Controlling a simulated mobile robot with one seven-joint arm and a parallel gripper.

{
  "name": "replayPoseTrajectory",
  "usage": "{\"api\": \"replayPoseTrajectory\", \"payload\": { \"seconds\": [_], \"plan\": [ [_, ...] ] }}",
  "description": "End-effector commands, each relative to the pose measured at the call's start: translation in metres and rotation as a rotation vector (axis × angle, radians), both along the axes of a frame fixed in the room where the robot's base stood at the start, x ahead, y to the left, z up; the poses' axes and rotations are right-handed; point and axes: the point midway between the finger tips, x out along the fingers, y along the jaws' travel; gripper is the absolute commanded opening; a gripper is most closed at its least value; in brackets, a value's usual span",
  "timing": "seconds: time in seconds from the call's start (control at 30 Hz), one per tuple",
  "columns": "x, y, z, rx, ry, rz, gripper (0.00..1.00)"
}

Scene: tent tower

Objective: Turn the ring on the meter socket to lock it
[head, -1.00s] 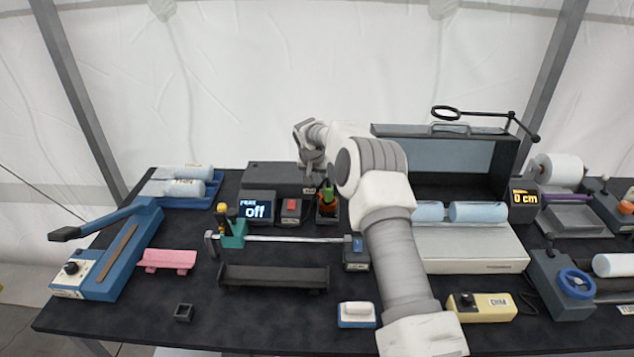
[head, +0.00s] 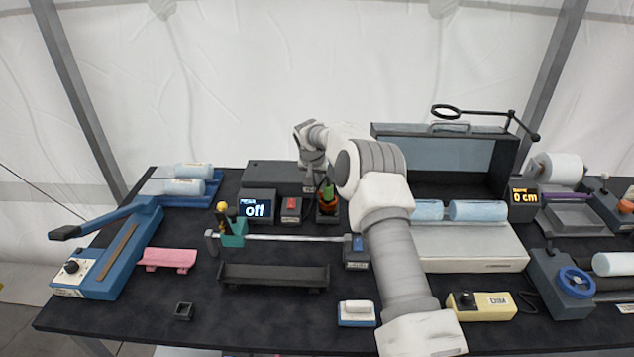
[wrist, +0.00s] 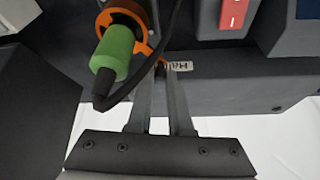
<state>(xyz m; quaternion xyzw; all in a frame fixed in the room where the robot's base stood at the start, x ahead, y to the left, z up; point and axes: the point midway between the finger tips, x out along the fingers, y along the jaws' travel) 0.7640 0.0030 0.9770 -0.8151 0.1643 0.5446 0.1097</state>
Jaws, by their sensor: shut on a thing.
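The orange ring (wrist: 143,47) sits around the meter socket, with a tab pointing toward my gripper; it also shows in the head view (head: 328,209). A green plug (wrist: 113,48) with a black cable stands in the middle of the ring; it also shows in the head view (head: 328,191). My gripper (wrist: 160,72) is shut on the ring's tab, its two fingers close together beside the plug. The cable passes in front of the fingertips and partly hides the grip.
A dark box (head: 270,174) stands behind. A metal rail (head: 290,238) crosses in front. A white-based bench with blue rolls (head: 478,211) stands to the right.

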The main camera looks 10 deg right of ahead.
Motion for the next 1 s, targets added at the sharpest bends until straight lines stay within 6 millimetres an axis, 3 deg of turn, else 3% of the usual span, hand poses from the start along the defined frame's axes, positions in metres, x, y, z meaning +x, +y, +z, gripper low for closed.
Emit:
{"api": "replayPoseTrajectory", "payload": {
  "seconds": [0.37,1.0],
  "plan": [
    [-0.004,0.005,-0.001,0.001,0.000,0.116,0.00],
    [-0.028,0.026,0.000,0.003,-0.001,0.683,0.00]
  ]
}}
